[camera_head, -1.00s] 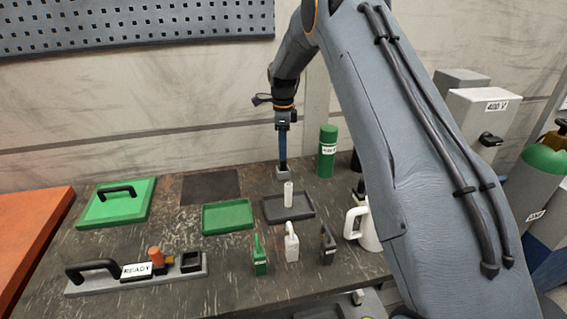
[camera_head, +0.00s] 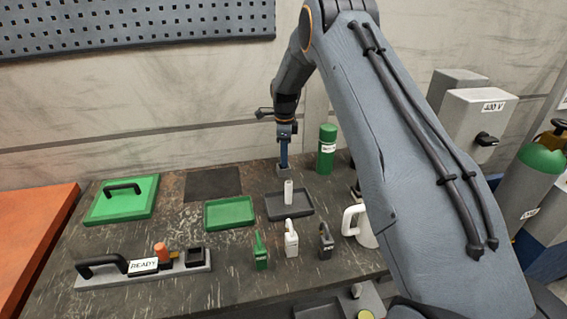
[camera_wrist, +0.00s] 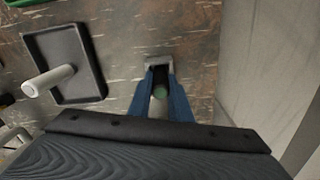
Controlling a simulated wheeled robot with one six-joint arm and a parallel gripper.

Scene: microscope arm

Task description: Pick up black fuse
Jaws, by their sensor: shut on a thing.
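My gripper (camera_head: 283,162) points down at the back of the bench, with its blue fingers closed in. In the wrist view my gripper (camera_wrist: 160,82) is shut on a dark cylinder, the black fuse (camera_wrist: 161,91), whose end shows a faint green tint. The fuse is upright between the fingers, above or in a small grey square holder (camera_wrist: 157,61); I cannot tell whether it is clear of it. In the head view the fingers hide the fuse, and the grey holder (camera_head: 283,170) is just under the fingertips.
A pale cylinder (camera_head: 288,191) stands on a dark tray (camera_head: 302,211) in front of my gripper. A green canister (camera_head: 327,150) stands close on the right. A green tray (camera_head: 229,213), several small bottles and a white jug (camera_head: 362,228) are nearer. The wall is close behind.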

